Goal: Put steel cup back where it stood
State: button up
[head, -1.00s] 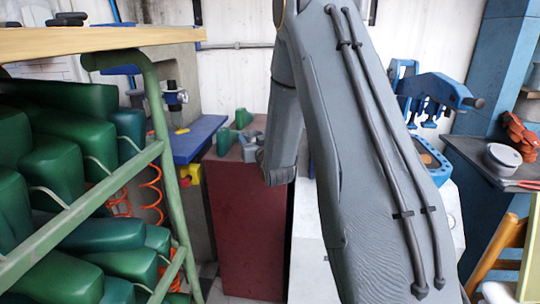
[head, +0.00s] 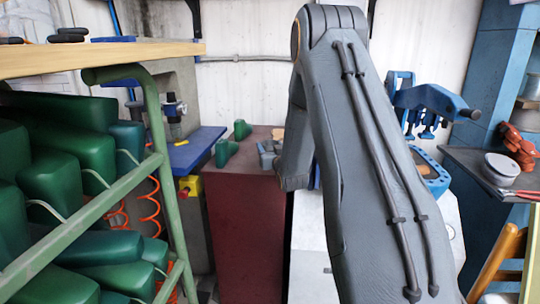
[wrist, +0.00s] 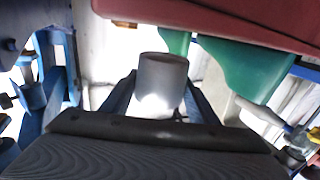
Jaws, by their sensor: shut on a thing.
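The steel cup (wrist: 163,72) is a plain grey cylinder in the middle of the wrist view. My gripper (wrist: 160,98) is shut on it, with one finger on each side. The wrist view looks upside down, with the dark red cabinet top along its upper edge. The cup shows close to that cabinet and beside green shoe lasts; I cannot tell whether it touches anything. In the head view my forearm hides the cup, and only a grey part of my wrist shows over the red cabinet (head: 240,225).
Green lasts (head: 226,152) stand on the cabinet's left part. A rack of green lasts (head: 65,160) fills the left. A blue clamp-like tool (head: 430,98) is right of my arm. A dark bench at right holds a round tin (head: 501,166) and red-handled pliers.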

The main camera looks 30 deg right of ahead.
jog(key=shift+f, duration=1.5)
jog(key=shift+f, duration=0.1)
jog(key=shift+f, duration=0.1)
jog(key=o, duration=1.1)
jog(key=shift+o, duration=0.2)
jog(key=shift+r, duration=0.2)
jog(key=s+a, duration=0.2)
jog(key=s, duration=0.9)
jog(key=shift+s+a+b, duration=0.2)
jog(key=shift+s+b, duration=0.2)
